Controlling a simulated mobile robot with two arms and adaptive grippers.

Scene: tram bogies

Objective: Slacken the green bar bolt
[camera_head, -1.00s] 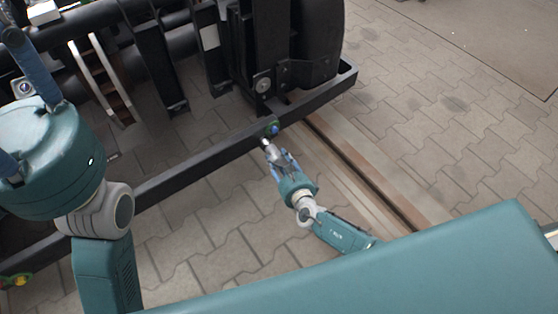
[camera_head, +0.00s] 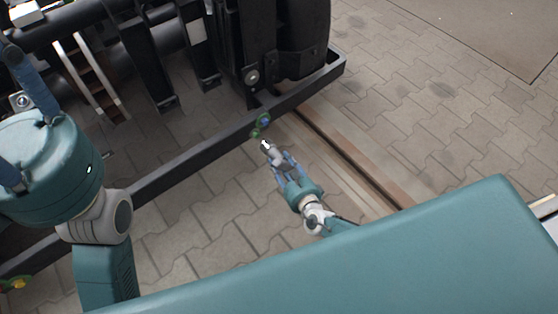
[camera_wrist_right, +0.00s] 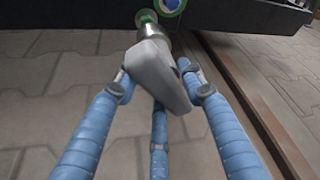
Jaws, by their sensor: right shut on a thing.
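The green bar bolt (camera_head: 256,132) is on the side of the dark bar (camera_head: 190,163), close beside a blue-centred bolt (camera_head: 264,120). My right gripper (camera_head: 279,165) is shut on a grey tool (camera_head: 271,152), whose round end points at the green bolt with a small gap in the head view. In the right wrist view the tool (camera_wrist_right: 157,72) lies between the blue fingers and its end partly covers the green bolt (camera_wrist_right: 146,17). My left gripper (camera_head: 22,110) is at the left edge, away from the bolts; its blue fingers are partly cut off.
Red, yellow and green fittings (camera_head: 18,284) sit at the bar's lower left end. Black bogie parts (camera_head: 240,50) rise behind the bar. A rail (camera_head: 350,155) runs along the paved floor (camera_head: 440,110), which is open at right.

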